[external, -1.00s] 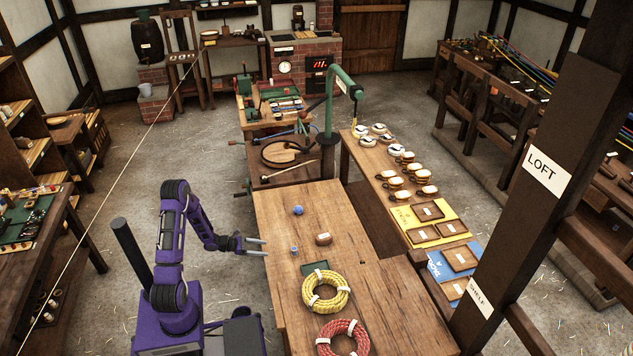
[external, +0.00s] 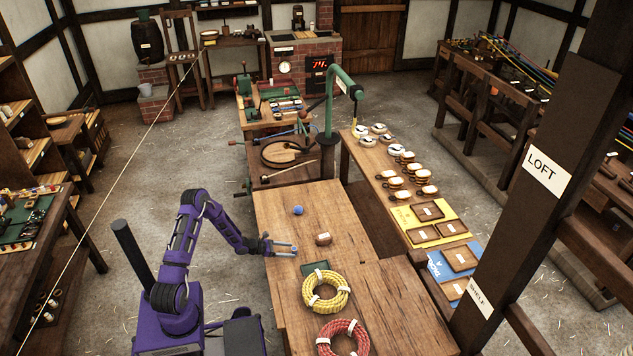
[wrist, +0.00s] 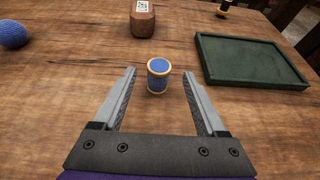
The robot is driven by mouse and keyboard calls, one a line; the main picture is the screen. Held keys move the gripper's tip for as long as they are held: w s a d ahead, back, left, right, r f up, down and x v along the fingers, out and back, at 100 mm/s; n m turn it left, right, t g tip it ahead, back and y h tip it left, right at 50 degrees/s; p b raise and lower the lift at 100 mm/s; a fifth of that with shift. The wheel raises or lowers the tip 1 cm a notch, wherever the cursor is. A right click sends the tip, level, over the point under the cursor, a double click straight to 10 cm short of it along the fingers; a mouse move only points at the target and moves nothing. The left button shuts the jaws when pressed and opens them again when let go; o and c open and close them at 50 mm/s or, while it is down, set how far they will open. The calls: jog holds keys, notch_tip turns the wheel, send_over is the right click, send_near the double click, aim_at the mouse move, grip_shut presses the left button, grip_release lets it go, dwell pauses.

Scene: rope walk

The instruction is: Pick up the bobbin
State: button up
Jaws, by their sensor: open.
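The bobbin (wrist: 158,76) is a small blue spool with yellow rims, upright on the wooden bench (external: 380,309). In the wrist view it stands between the ends of my gripper's two fingers (wrist: 159,84), with a gap showing on each side. My gripper is open and holds nothing. In the external view my gripper (external: 292,250) is low over the left part of the bench, and its fingers mostly hide the bobbin there.
A green tray (wrist: 252,82) lies close on the right. A brown wooden block with a label (wrist: 142,22) and a blue ball (wrist: 14,34) are beyond the bobbin. Yellow (external: 314,303) and red (external: 335,349) rope coils lie nearer the bench's front.

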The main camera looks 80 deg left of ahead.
aim_at(294, 250)
jog(key=x, duration=0.3)
jog(key=shift+w+a+f, duration=0.1)
jog(key=shift+w+f, duration=0.15)
grip_shut()
